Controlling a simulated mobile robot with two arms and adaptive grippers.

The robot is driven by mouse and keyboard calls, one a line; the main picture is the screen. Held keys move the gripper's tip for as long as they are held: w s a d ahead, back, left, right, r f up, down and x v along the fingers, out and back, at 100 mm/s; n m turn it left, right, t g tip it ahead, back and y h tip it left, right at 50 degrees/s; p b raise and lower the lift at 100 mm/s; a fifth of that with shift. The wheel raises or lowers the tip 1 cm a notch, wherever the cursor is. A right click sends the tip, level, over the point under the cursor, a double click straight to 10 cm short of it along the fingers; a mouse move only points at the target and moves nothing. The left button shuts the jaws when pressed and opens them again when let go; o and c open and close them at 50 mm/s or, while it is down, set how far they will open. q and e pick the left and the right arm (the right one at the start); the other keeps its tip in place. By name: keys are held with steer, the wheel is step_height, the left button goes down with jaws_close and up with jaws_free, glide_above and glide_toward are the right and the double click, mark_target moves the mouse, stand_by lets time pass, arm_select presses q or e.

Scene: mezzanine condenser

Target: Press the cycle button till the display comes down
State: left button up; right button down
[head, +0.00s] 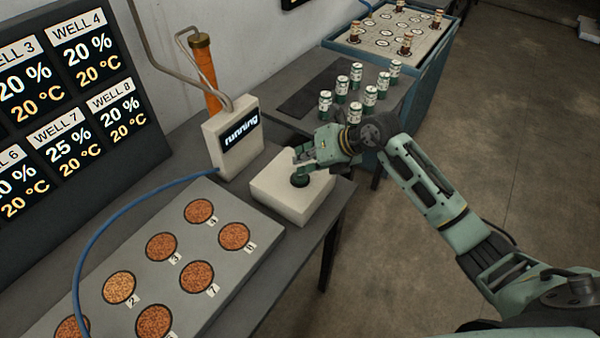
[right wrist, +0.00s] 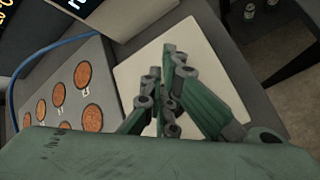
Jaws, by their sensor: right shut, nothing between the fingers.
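The cycle button (head: 299,181) is a dark round knob on top of a low white box (head: 278,200) at the table's edge. My right gripper (head: 302,164) is shut and empty, its fingertips right at the button from above; I cannot tell whether they touch or press it. In the right wrist view the shut fingers (right wrist: 170,65) reach over the white box top (right wrist: 195,50), and the button is hidden. A white unit behind has a small screen (head: 241,133) reading "running". The big display board (head: 70,100) shows Well 7 at 25 %, Wells 4 and 8 at 20 %, all 20 °C. My left gripper is not in view.
A grey plate (head: 225,208) with numbered wells of orange-brown granules lies in front, with a blue hose (head: 110,205) arching over it. Several green-and-white vials (head: 356,72) stand behind my right gripper. A tray (head: 400,25) with more vials is farther back. Open floor lies right.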

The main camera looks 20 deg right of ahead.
steer(key=shift+r+p, duration=0.45)
steer(key=shift+r, duration=0.3)
steer(key=shift+r+p, duration=1.85)
steer(key=shift+r, duration=0.65)
